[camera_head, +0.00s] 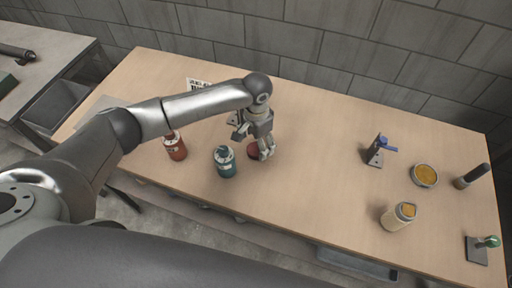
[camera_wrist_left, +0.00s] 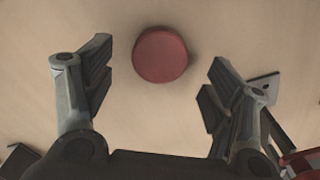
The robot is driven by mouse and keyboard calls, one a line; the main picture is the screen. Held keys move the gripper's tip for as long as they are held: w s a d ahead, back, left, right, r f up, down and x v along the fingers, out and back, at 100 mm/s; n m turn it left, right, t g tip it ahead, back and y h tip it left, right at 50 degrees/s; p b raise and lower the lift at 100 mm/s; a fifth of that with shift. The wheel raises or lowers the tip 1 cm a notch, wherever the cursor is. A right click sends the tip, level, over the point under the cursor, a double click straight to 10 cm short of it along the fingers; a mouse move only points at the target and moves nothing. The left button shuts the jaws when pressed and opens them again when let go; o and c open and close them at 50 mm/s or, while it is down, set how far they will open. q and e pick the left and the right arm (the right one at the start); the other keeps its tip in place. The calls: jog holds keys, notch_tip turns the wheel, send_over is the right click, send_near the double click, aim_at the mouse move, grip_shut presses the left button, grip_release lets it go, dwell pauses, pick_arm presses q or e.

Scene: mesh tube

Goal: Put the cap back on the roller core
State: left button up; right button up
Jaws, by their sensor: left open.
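A round dark red cap (camera_wrist_left: 160,54) lies flat on the table, ahead of and between the fingers of my left gripper (camera_wrist_left: 158,85) in the left wrist view. My right gripper is not in view.
A teal bottle (camera_head: 225,162) and a red bottle (camera_head: 175,147) stand left of the gripper. At the right are a blue-topped stand (camera_head: 377,151), a round yellow dish (camera_head: 425,175), a dark-handled item (camera_head: 472,177) and a green-knobbed stand (camera_head: 478,248). The middle of the table (camera_head: 315,165) is clear.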

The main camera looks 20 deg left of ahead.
aim_at(256, 150)
pick_arm(q)
jog(key=shift+f, duration=1.2)
jog(key=shift+c, duration=0.4)
jog(key=c, duration=0.7)
